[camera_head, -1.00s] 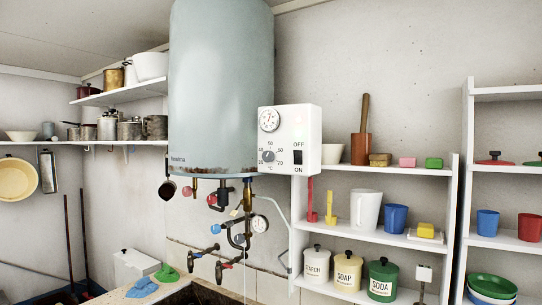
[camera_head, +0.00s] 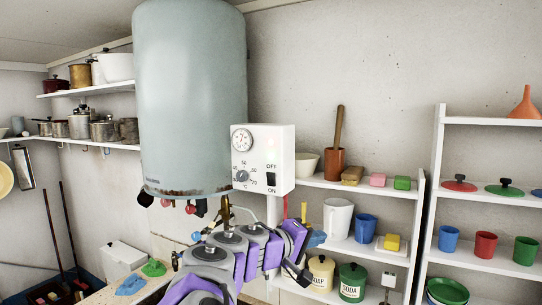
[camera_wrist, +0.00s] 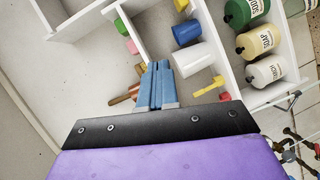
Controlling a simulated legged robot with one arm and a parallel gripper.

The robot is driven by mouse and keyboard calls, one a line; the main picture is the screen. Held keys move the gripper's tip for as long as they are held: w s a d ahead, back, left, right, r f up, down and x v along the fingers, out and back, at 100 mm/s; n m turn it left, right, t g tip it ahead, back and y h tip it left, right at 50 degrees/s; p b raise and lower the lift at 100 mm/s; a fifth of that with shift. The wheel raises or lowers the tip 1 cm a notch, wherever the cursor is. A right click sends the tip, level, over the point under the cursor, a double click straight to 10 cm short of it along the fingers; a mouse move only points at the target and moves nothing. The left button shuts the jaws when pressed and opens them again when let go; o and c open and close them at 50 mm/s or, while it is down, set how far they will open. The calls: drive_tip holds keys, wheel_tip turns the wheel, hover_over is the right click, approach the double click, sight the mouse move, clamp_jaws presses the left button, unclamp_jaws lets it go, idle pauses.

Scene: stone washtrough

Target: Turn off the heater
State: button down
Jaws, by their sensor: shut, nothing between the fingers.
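The heater is a large pale grey-blue tank (camera_head: 190,95) on the wall. Its white control box (camera_head: 258,165) carries a round gauge (camera_head: 241,139), a temperature knob (camera_head: 242,176) and a black switch (camera_head: 271,180) with OFF above it and ON below it. I cannot tell which way the switch is tipped. My gripper (camera_head: 318,238) is below and to the right of the box, apart from it, in front of the shelf. Its blue fingers are together and empty in the wrist view (camera_wrist: 158,85). The heater does not show in the wrist view.
A white shelf (camera_head: 350,185) right of the box holds a white jug (camera_head: 337,218), a blue mug (camera_head: 366,227) and canisters. Pipes and valves (camera_head: 190,208) hang under the tank, partly behind my arm. The wall above the shelf is clear.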

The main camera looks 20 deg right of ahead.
drive_tip(key=w+a+r+n+t+p, duration=0.3)
drive_tip(key=w+a+n+t, duration=0.1)
drive_tip(key=w+a, duration=0.45)
drive_tip(key=w+a+r+n+t+p, duration=0.35)
drive_tip(key=w+a, duration=0.35)
drive_tip(key=w, duration=0.3)
drive_tip(key=p, duration=0.1)
approach(273, 177)
drive_tip(key=p+x, duration=0.1)
drive_tip(key=x, duration=0.4)
drive_tip(key=shift+s+d+f+p, duration=0.15)
drive_tip(key=shift+d+f+p, duration=0.1)
drive_tip(key=shift+p, duration=0.1)
drive_tip(key=shift+w, duration=0.25)
drive_tip(key=shift+w+a+r+t+p, duration=0.2)
drive_tip(key=shift+w+r+t+p, duration=0.05)
drive_tip(key=shift+p, duration=0.05)
drive_tip(key=shift+w+a, duration=0.35)
drive_tip(key=shift+a, duration=0.25)
drive_tip(key=shift+w+r, duration=0.1)
drive_tip(key=shift+r, duration=0.05)
drive_tip(key=shift+d+p, duration=0.25)
drive_tip(key=shift+p, duration=0.05)
drive_tip(key=shift+w+d, duration=0.1)
drive_tip(key=shift+d, duration=1.1)
drive_tip(key=shift+a+b, duration=0.3)
drive_tip(key=r+b+v, duration=0.3)
drive_tip(key=v, duration=1)
drive_tip(key=shift+s+a+b, duration=0.25)
drive_tip(key=shift+a+b, duration=0.15)
